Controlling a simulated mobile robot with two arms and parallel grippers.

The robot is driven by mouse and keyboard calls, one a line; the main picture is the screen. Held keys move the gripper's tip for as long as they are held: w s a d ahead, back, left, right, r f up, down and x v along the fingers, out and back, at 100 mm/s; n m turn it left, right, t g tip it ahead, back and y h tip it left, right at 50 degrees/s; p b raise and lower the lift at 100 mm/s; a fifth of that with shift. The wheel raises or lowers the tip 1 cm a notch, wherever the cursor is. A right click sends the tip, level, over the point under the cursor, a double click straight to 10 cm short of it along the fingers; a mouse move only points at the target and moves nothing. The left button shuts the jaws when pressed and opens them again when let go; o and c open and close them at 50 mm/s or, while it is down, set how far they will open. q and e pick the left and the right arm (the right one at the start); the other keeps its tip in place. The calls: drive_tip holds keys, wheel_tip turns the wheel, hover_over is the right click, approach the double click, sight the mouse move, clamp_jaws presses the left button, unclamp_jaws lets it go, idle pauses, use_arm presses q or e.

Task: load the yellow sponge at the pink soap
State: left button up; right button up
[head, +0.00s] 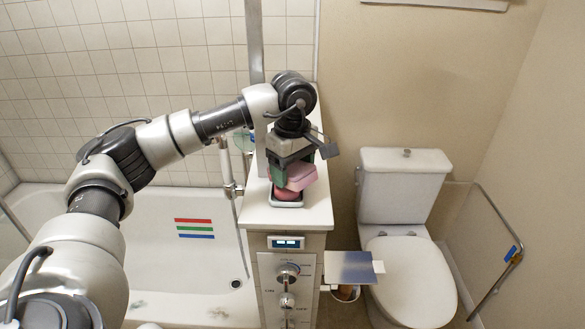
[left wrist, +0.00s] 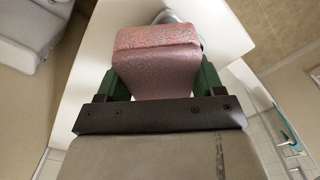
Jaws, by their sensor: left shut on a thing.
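My left gripper (head: 291,168) is shut on a pink block (head: 300,177) with a rough, sponge-like surface. In the left wrist view the pink block (left wrist: 158,65) sits between the green fingers of the gripper (left wrist: 162,82). A rounded reddish-pink piece (head: 286,194), perhaps the soap, lies in a small dish (head: 287,204) on the white counter, just below the held block. Whether the block touches it I cannot tell. No yellow sponge shows in either view. My right gripper is not in view.
The narrow white counter (head: 262,216) tops a cabinet with a display and knobs (head: 288,272). A bathtub (head: 170,215) is at the left, a toilet (head: 405,240) at the right. A metallic plate (head: 350,268) juts out beside the cabinet.

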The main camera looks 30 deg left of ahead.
sight(292, 167)
use_arm(q)
drive_tip(key=shift+f, duration=0.1)
idle(0.5)
drive_tip(key=shift+r+p, duration=0.65)
drive_tip(key=shift+r, duration=0.25)
drive_tip(key=shift+r+p, duration=1.55)
drive_tip(key=shift+r, duration=1.15)
drive_tip(key=shift+f, duration=0.1)
